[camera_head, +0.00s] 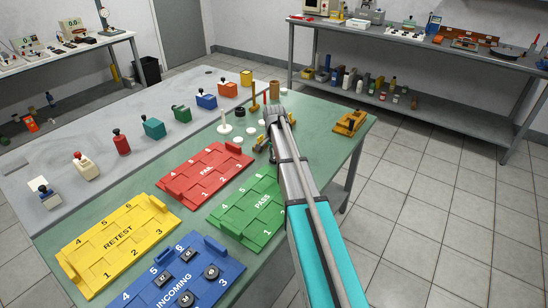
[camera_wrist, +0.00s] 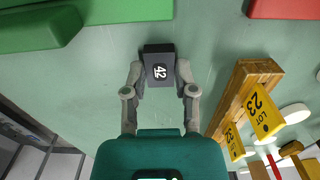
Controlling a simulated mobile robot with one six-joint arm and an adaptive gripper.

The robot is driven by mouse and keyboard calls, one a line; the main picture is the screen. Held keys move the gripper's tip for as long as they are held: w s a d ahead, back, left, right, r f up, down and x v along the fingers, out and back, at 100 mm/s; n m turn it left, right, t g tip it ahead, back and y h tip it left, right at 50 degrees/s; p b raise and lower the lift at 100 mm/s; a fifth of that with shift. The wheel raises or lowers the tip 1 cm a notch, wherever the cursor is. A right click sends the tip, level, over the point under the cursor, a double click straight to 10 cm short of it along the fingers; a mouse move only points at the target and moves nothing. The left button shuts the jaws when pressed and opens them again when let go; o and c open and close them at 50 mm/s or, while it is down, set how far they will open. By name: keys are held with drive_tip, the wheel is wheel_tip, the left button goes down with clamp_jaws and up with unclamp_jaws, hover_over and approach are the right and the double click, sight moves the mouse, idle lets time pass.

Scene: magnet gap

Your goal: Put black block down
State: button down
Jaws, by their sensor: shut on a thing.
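A black block (camera_wrist: 158,66) with a white round label reading 42 is between the fingertips of my gripper (camera_wrist: 160,78) in the wrist view. My gripper is shut on it, with one finger at each side. The block is over bare green tabletop, close to the edge of a green tray (camera_wrist: 110,12). I cannot tell whether it touches the table. In the head view my arm hides the block and most of the gripper. The green PASS tray (camera_head: 250,212) lies to the left of my arm there.
A red FAIL tray (camera_head: 205,172), a yellow RETEST tray (camera_head: 118,240) and a blue INCOMING tray (camera_head: 178,278) holding several black pieces lie on the green table. A wooden stand (camera_wrist: 240,82) with yellow lot tags is right of the gripper in the wrist view.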

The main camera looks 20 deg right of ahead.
sight(274, 158)
drive_tip(key=shift+f, duration=0.2)
drive_tip(key=shift+c, duration=2)
unclamp_jaws()
drive_tip(key=shift+r, duration=0.25)
wheel_tip(274, 158, up, 12)
drive_tip(key=p, duration=1.2)
